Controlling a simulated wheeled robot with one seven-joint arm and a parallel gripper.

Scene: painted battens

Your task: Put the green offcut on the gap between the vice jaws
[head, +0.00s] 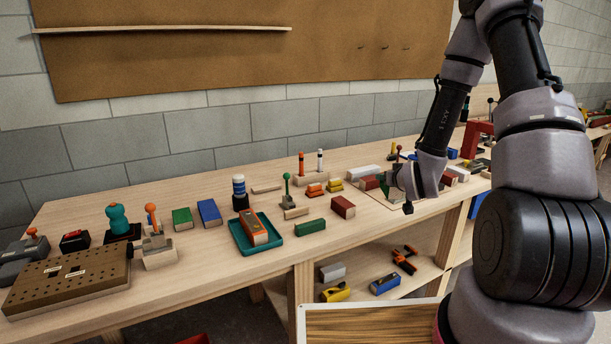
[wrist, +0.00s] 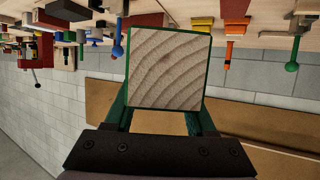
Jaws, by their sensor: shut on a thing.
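My gripper (head: 400,184) is over the far right half of the bench in the head view. In the wrist view my gripper (wrist: 165,75) is shut on the green offcut (wrist: 168,70), whose square bare-wood end, edged in green, faces the camera. In the head view the offcut is small and mostly hidden by the gripper. A red frame-like fixture (head: 478,136) stands farther right, partly behind my arm; I cannot tell whether it is the vice. No gap between vice jaws shows clearly.
Around the gripper lie a white block (head: 363,173) and a dark red block (head: 343,207). Another green block (head: 310,228) lies near the front edge. A teal tray (head: 272,246) holds an orange-topped block. A shelf with several things lies below.

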